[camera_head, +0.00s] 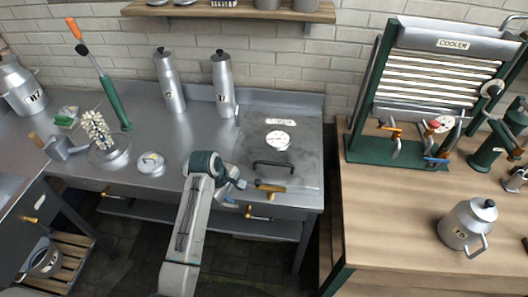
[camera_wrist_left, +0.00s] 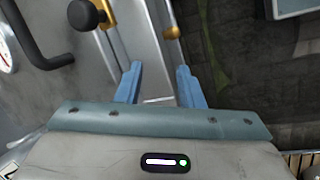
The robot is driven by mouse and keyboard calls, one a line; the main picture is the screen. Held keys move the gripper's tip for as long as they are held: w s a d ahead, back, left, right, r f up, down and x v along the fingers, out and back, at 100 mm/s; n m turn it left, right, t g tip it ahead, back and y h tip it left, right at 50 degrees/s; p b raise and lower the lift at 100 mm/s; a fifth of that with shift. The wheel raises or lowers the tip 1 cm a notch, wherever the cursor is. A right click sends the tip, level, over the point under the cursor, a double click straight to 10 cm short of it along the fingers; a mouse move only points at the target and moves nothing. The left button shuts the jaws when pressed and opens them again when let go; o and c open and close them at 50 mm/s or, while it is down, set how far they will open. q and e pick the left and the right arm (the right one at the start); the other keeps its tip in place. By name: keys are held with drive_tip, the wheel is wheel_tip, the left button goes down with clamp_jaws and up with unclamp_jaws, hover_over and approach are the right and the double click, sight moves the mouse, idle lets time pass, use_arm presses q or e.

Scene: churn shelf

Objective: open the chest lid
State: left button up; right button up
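The chest lid (camera_head: 302,152) is a grey metal panel at the right end of the steel counter and looks closed. It carries a round dial (camera_head: 278,140) and a black bar handle (camera_head: 273,164), which also shows at the upper left of the left wrist view (camera_wrist_left: 38,50). A brass latch with a dark knob (camera_head: 269,187) sits at its front edge; the knob also shows in the left wrist view (camera_wrist_left: 86,14). My left gripper (camera_head: 238,182) is just left of the latch, its blue fingers (camera_wrist_left: 160,80) apart and nothing visibly held. My right gripper is not in view.
A brass bar handle (camera_head: 258,214) is on the front below the lid. Tall metal churns (camera_head: 222,85) stand at the back of the counter. A wooden table (camera_head: 390,215) on the right holds a green cooler (camera_head: 430,75) and a can (camera_head: 465,225).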

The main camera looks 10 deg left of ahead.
sight(273, 163)
use_arm(q)
drive_tip(key=w+d+r+n+h+p, duration=0.1)
drive_tip(key=w+d+r+n, duration=0.15)
drive_tip(key=w+r, duration=0.35)
drive_tip(key=w+d+r+n+h+p, duration=0.1)
drive_tip(key=w+d+r+n, duration=0.2)
drive_tip(key=r, duration=0.5)
drive_tip(key=shift+m, duration=0.45)
drive_tip(key=p+x, duration=0.1)
drive_tip(key=x, duration=0.3)
drive_tip(key=d+p+x, duration=0.1)
drive_tip(key=p+x, duration=0.1)
drive_tip(key=x, duration=0.3)
drive_tip(key=shift+s+d+r, duration=0.1)
drive_tip(key=shift+d+f, duration=0.2)
drive_tip(key=shift+f, duration=0.4)
clamp_jaws()
